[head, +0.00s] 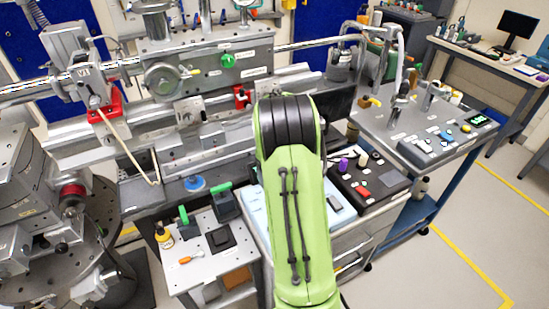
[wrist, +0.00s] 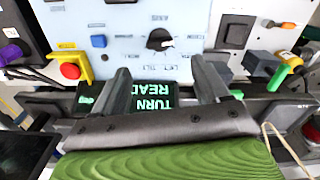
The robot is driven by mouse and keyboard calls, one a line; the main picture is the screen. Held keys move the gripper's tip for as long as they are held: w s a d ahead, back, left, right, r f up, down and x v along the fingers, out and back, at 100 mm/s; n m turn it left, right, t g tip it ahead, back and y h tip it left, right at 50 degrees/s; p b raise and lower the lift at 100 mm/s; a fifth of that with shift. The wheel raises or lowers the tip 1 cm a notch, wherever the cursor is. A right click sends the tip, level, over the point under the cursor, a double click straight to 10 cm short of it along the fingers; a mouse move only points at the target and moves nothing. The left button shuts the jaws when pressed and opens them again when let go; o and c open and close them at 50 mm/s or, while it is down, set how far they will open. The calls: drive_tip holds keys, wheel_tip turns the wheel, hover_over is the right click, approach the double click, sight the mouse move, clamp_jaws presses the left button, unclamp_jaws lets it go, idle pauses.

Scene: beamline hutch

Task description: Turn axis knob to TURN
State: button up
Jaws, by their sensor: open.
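The black axis knob (wrist: 160,40) sits on a pale blue-white panel (wrist: 185,22) in the wrist view. Small labels surround it, upside down in this view; the exact pointer setting is too small to tell. A dark display (wrist: 150,103) shows green text, upside down, that reads like "TURN" and "READ", partly covered by my gripper. My gripper (wrist: 161,68) is open and empty, its two fingers apart, with the knob just beyond the gap between the fingertips. In the head view, my green arm hides the knob and gripper; part of the pale panel (head: 257,215) shows beside it.
A red button on a yellow base (wrist: 70,70) and a blue button (wrist: 98,41) stand left of the knob. Green-handled (wrist: 275,78) and orange-handled (wrist: 288,26) items stand right of it. In the head view, a metal beamline bench (head: 210,80) stands behind my arm; floor is clear at right.

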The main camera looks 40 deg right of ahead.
wheel_tip(320, 180, up, 7)
drive_tip(key=p, duration=0.1)
drive_tip(key=shift+f, duration=0.15)
idle(0.3)
drive_tip(key=s+a+r+t, duration=0.1)
drive_tip(key=s+a+r, duration=0.2)
drive_tip(key=a+r, duration=0.4)
drive_tip(key=s+a+r+t, duration=0.2)
drive_tip(key=s+a+r, duration=0.15)
drive_tip(key=a, duration=0.55)
drive_tip(key=s+a+n+t, duration=0.1)
drive_tip(key=s+a+t, duration=0.1)
drive_tip(key=s+a, duration=0.8)
drive_tip(key=s, duration=0.3)
drive_tip(key=shift+s+t, duration=0.2)
drive_tip(key=shift+t, duration=0.1)
